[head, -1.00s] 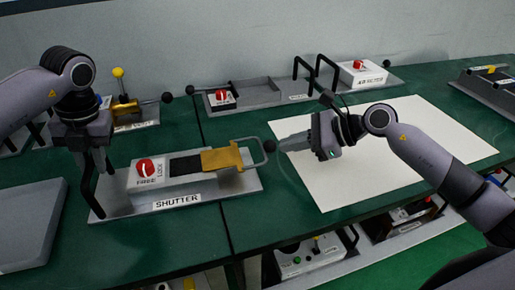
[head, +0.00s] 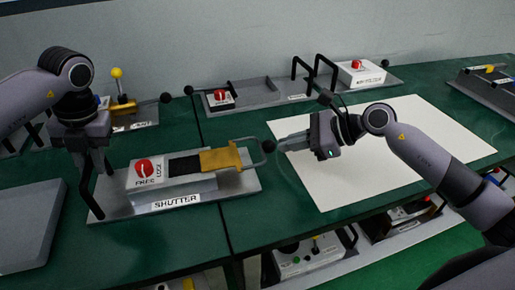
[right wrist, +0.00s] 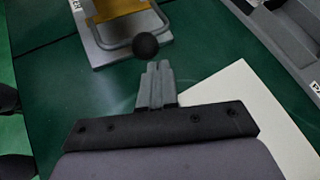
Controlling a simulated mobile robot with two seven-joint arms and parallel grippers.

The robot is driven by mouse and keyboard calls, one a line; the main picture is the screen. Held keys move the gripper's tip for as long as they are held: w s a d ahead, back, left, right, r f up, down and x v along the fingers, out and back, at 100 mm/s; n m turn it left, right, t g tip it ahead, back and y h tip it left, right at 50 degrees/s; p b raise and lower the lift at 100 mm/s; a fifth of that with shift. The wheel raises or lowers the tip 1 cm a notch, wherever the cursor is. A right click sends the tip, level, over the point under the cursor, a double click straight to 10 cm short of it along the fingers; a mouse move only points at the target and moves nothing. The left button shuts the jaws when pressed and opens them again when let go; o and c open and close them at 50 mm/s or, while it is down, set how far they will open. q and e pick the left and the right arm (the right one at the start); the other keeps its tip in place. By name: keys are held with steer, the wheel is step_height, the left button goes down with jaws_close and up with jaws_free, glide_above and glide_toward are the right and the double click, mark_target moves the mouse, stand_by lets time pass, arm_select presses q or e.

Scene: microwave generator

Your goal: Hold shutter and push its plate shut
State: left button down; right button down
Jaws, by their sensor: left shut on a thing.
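The shutter (head: 240,186) is a grey base on the green bench with a "SHUTTER" label, a red FREE/LOCK knob (head: 145,170) and a dark opening. Its yellow plate (head: 220,158) lies right of the opening, which shows uncovered; the plate also shows in the right wrist view (right wrist: 120,24). A wire loop with a black ball (right wrist: 146,46) extends from the plate. My left gripper (head: 93,162) is shut on the black handle (head: 86,192) at the shutter's left end. My right gripper (right wrist: 157,72) is shut and empty, fingertips close behind the ball; contact is unclear.
A white sheet (head: 400,160) lies under my right arm. Other devices stand along the back, including a grey tray unit (head: 255,92) and a white box with a red knob (head: 360,74). A grey slab (head: 30,225) lies at the left. More units sit on a lower shelf.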

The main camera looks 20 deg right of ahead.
arm_select(q)
steer(key=shift+f, duration=0.25)
arm_select(e)
steer(key=shift+a, duration=0.15)
